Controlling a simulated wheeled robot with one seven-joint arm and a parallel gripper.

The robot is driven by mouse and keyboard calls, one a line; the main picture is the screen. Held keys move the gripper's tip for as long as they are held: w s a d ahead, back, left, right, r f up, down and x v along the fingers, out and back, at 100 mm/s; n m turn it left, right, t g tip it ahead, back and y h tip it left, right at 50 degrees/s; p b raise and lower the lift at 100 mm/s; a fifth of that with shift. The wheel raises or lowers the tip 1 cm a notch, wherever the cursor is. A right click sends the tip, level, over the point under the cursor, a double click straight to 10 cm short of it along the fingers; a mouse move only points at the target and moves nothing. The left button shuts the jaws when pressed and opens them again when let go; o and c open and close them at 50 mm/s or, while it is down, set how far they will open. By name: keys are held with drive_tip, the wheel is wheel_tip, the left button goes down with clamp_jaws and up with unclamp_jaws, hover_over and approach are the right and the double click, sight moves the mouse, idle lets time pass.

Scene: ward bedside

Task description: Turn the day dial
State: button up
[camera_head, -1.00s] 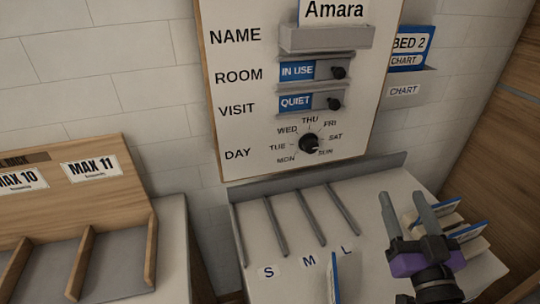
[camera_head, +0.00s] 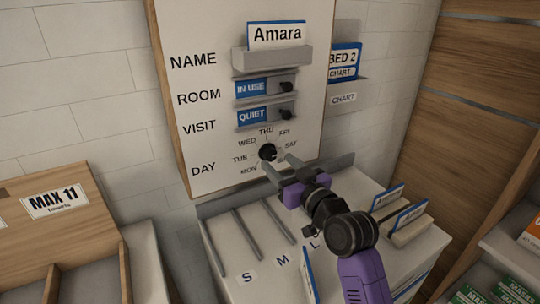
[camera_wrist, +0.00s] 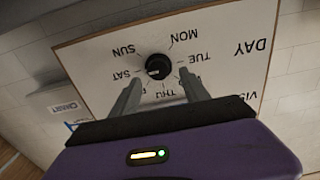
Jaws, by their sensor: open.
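The day dial (camera_head: 267,152) is a round black knob low on the white board, ringed by day names. It also shows in the wrist view (camera_wrist: 158,67), with a small pale mark on its face; I cannot tell which day it points to. My gripper (camera_head: 278,162) is open and empty in front of the dial. In the wrist view my gripper's two grey fingers (camera_wrist: 160,80) point at the board, one on each side of the dial and apart from it. The fingers hide some day names near FRI and WED.
Above the dial are the QUIET slider (camera_head: 252,115), the IN USE slider (camera_head: 252,88) and the Amara name card (camera_head: 277,34). A divided white counter (camera_head: 225,238) lies below, with cards in holders (camera_head: 405,220) at right. A wooden rack (camera_head: 55,235) stands left.

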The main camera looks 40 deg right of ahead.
sight(272, 155)
drive_tip(key=shift+p+x, duration=0.35)
drive_tip(key=shift+x, duration=1.9)
drive_tip(key=shift+d, duration=0.1)
drive_tip(key=c, duration=1)
